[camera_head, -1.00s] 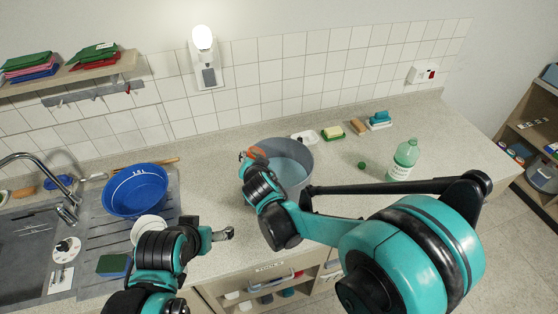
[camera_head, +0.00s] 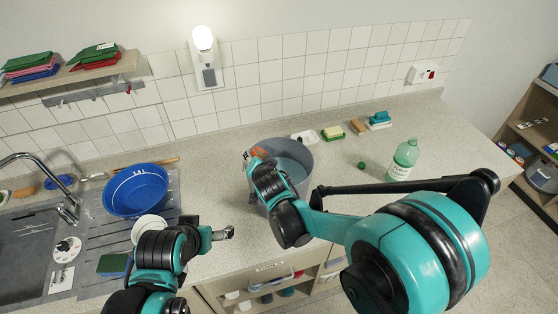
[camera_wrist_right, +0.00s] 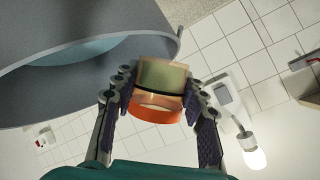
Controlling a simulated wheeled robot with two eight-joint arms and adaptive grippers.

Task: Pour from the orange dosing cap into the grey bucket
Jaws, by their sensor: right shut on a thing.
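My right gripper (camera_wrist_right: 160,98) is shut on the orange dosing cap (camera_wrist_right: 158,112). The cap is see-through orange with a bright orange band, and a greenish area shows in it. In the head view the cap (camera_head: 258,152) is a small orange patch at the left rim of the grey bucket (camera_head: 303,157), largely hidden by my right gripper (camera_head: 254,157). The bucket stands on the counter with pale bluish liquid inside. Its rim (camera_wrist_right: 120,34) is close beside the cap in the wrist view. My left gripper (camera_head: 224,233) hovers over the counter's front, its jaw opening unclear.
A green bottle (camera_head: 404,160) stands right of the bucket, with a small green cap (camera_head: 362,165) near it. Sponges (camera_head: 333,132) and a brush lie behind. A blue basin (camera_head: 136,190) sits on the drainer at left. Counter between basin and bucket is mostly clear.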

